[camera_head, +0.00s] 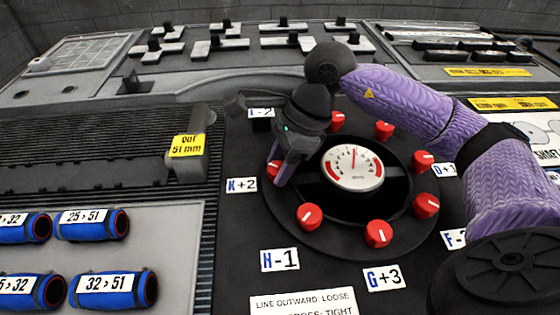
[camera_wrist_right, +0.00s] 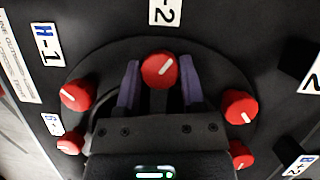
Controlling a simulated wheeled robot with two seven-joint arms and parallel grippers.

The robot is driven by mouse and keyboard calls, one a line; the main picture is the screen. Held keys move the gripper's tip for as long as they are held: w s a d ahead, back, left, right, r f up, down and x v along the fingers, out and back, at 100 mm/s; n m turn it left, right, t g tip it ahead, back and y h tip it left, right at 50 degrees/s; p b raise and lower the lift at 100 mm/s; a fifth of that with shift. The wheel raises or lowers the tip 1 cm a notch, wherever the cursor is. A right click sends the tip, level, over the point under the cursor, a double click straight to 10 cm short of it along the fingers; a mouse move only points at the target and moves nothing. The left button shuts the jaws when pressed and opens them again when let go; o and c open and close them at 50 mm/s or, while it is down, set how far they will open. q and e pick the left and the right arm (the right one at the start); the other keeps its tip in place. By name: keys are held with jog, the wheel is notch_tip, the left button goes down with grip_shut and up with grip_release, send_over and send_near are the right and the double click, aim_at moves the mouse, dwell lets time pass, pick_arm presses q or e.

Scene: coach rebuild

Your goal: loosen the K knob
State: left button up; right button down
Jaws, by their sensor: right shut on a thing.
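The K knob is a red round knob (camera_head: 273,168) beside the K+2 label (camera_head: 241,184) on the left of the round black dial plate (camera_head: 345,245). My right gripper (camera_head: 284,172) reaches down over it and hides part of it. In the right wrist view the knob (camera_wrist_right: 159,70) sits between the two purple fingers (camera_wrist_right: 160,88), which are shut on it. Its white line is diagonal, neither straight outward nor straight across. The label above it is partly cut off. My left gripper is not in view.
A white gauge (camera_head: 352,166) sits mid-plate, ringed by several other red knobs, such as the H knob (camera_head: 310,216) and G knob (camera_head: 379,234). A grey lever with a yellow tag (camera_head: 188,146) stands to the left. Blue cylinders (camera_head: 92,224) lie at lower left.

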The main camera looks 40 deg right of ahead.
jog(key=shift+w+n+g, duration=0.1)
jog(key=shift+n+g, duration=0.2)
jog(key=shift+n, duration=0.6)
jog(key=shift+n+g, duration=0.5)
jog(key=shift+n, duration=1.3)
jog(key=shift+n+g+b, duration=0.3)
jog(key=shift+n+g, duration=0.2)
jog(key=shift+n, duration=0.1)
